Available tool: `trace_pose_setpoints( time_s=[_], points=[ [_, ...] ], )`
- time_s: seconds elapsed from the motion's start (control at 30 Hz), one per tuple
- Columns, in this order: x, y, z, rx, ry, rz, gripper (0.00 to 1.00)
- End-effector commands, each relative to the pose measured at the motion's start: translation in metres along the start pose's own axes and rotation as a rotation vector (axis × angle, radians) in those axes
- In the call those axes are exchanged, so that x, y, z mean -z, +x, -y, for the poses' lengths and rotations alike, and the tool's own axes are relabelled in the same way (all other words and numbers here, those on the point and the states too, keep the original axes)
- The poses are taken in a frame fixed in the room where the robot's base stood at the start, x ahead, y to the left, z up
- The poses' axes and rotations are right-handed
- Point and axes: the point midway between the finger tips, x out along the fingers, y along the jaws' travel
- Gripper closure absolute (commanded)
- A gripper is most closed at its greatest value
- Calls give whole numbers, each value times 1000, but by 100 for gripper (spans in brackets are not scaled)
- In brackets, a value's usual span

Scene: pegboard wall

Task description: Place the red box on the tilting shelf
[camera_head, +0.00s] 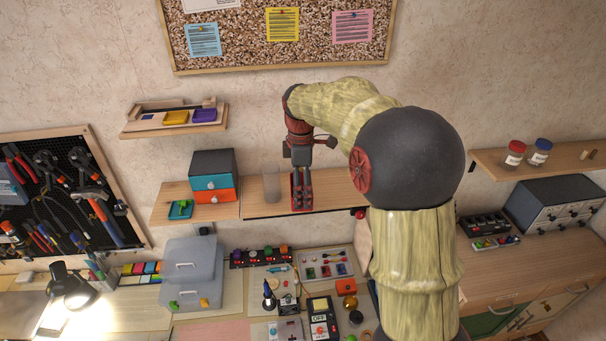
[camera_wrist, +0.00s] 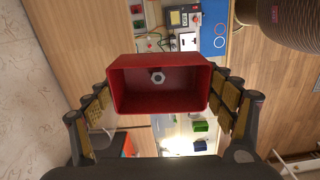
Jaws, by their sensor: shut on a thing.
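The red box (camera_wrist: 160,103) is open-topped and held between my two gripper fingers (camera_wrist: 160,92) in the wrist view. A hexagonal nut shows on its inner floor. In the head view my gripper (camera_head: 301,178) points down, and the red box (camera_head: 296,201) shows at its fingertips in front of the middle wooden shelf (camera_head: 338,196). This shelf looks like the tilting one. I cannot tell whether the box touches it. Wood also fills the left of the wrist view (camera_wrist: 75,40).
A clear glass (camera_head: 271,183) stands on the middle shelf just left of my gripper. A shelf to the left holds a small drawer unit (camera_head: 213,176) and a teal tray (camera_head: 180,209). The cluttered desk lies below. The middle shelf's right part is clear.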

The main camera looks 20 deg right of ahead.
Motion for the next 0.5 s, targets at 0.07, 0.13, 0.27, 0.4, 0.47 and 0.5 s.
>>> trace_pose_setpoints(
  time_s=[0.07, 0.13, 0.27, 0.4, 0.47, 0.5],
  points=[
    [-1, -19, -1, 0, -37, 0, 44],
    [-2, -26, -1, 2, -60, 0, 44],
    [-5, -28, -6, 3, -78, 1, 44],
    [-19, -18, -26, 4, -78, 1, 44],
    [-26, -12, -37, 5, -78, 1, 44],
    [-31, -9, -44, 5, -78, 1, 44]
  ],
)
